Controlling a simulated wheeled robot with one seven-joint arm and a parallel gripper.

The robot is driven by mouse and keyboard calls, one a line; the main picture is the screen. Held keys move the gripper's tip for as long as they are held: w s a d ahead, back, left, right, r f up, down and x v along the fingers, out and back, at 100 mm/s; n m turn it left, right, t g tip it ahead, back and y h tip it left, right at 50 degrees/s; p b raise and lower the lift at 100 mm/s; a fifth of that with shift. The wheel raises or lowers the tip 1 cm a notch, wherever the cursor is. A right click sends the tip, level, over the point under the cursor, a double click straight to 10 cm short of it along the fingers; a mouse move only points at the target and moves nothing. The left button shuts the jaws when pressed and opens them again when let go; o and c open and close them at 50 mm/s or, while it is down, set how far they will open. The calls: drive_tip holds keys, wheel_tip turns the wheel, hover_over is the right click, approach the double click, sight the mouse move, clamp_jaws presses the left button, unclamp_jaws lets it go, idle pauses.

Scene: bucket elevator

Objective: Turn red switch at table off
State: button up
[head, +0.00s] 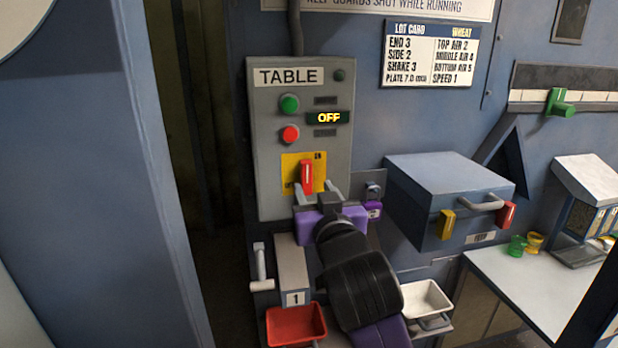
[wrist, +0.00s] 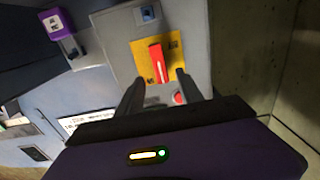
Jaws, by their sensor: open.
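The red switch (head: 307,176) is a lever on a yellow plate (head: 290,163) low on the grey panel marked TABLE (head: 262,140). The lit display (head: 328,118) on this panel reads OFF. The lever also shows in the wrist view (wrist: 156,62), on its yellow plate (wrist: 140,52). My gripper (head: 315,187) is open just in front of the panel's lower part. In the wrist view its two fingers (wrist: 157,85) are spread, with the lever beyond and between their tips. No contact with the lever can be made out. The small plate lettering is hard to read.
A green button (head: 289,103) and a red button (head: 290,134) sit above the switch. A purple padlock (head: 374,209) hangs right of the panel. A blue box (head: 445,190) with a handle juts out further right. A red tray (head: 296,325) is below.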

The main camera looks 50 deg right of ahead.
sight(307, 177)
drive_tip(key=p+x, duration=0.1)
drive_tip(key=x, duration=0.5)
drive_tip(key=shift+w+d, duration=0.15)
drive_tip(key=shift+w, duration=0.05)
clamp_jaws()
